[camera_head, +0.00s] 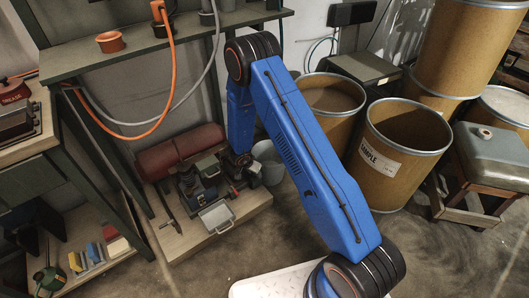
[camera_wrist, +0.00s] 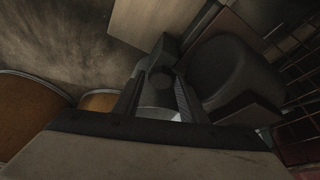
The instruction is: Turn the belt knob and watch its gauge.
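A low machine (camera_head: 207,183) with a red cylinder (camera_head: 165,155) behind it stands on a wooden base on the floor in the head view. My blue arm reaches down to its right end, where my gripper (camera_head: 238,166) looks small and dark. In the wrist view my gripper (camera_wrist: 158,95) has a finger on each side of a dark block with a round part (camera_wrist: 160,76). I cannot tell whether this is the belt knob or whether the fingers touch it. A large dark rounded part (camera_wrist: 238,72) is close on the right. I cannot make out a gauge face.
A grey bucket (camera_head: 268,164) stands just right of the machine. Tan drums (camera_head: 397,140) stand farther right. A shelf (camera_head: 130,55) with hanging orange and grey cables is above left, a workbench (camera_head: 40,130) at the left. Open floor (camera_head: 215,262) lies in front.

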